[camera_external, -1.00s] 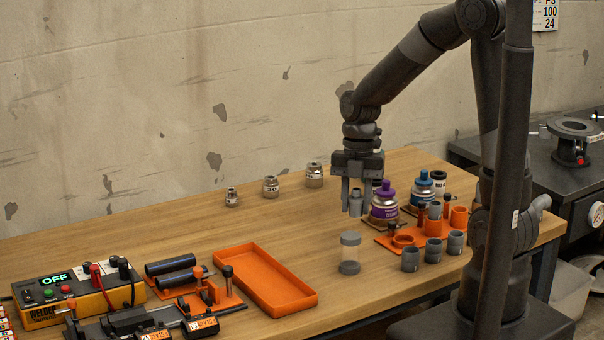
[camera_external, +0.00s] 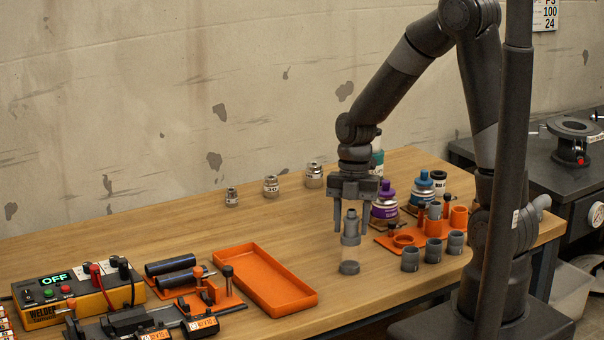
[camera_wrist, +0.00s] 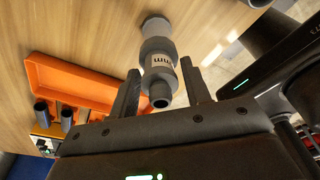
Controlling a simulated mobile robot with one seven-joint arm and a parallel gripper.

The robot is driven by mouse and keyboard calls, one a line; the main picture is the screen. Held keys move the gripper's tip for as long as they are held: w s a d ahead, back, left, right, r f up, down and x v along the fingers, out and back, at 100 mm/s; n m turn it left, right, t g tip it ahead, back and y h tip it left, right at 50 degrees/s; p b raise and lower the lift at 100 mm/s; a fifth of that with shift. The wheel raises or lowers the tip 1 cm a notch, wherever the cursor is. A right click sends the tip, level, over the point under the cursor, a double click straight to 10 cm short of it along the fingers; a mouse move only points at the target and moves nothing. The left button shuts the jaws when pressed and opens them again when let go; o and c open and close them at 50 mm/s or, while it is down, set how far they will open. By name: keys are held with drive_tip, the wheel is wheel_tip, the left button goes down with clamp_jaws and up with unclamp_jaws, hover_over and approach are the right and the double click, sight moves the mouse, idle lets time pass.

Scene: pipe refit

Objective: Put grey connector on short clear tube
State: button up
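The grey connector (camera_external: 350,229) stands upright on the upper end of the short clear tube (camera_external: 349,253), which stands on the wooden table with a grey piece (camera_external: 349,267) at its foot. In the wrist view, the connector (camera_wrist: 158,62) shows its narrow end towards me and a white label on its side. My gripper (camera_external: 352,228) is open above it, with one finger on each side. The wrist view shows a gap between the connector and both fingers (camera_wrist: 162,82). The clear wall of the tube is hard to make out there.
An orange tray (camera_external: 265,280) lies to the left. An orange rack (camera_external: 408,244) with grey fittings stands to the right, with purple (camera_external: 385,203) and blue (camera_external: 423,188) cans behind. A welder box (camera_external: 62,297) is at the far left.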

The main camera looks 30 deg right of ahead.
drive_tip(key=shift+o, duration=0.7)
wheel_tip(320, 180, up, 12)
drive_tip(key=w+d, duration=0.1)
drive_tip(key=s+d+r+m+t, duration=0.3)
drive_tip(key=s+d+r+m, duration=0.1)
drive_tip(key=m, duration=0.9)
drive_tip(key=s+d+r+m+t+h, duration=0.1)
drive_tip(key=s+d+r+m+t, duration=0.2)
drive_tip(key=s+m, duration=0.6)
drive_tip(key=shift+d+r+m+t, duration=0.4)
drive_tip(key=shift+d+r+m, duration=1)
drive_tip(key=shift+m, duration=1.1)
drive_tip(key=shift+d+f, duration=0.1)
drive_tip(key=shift+f, duration=0.05)
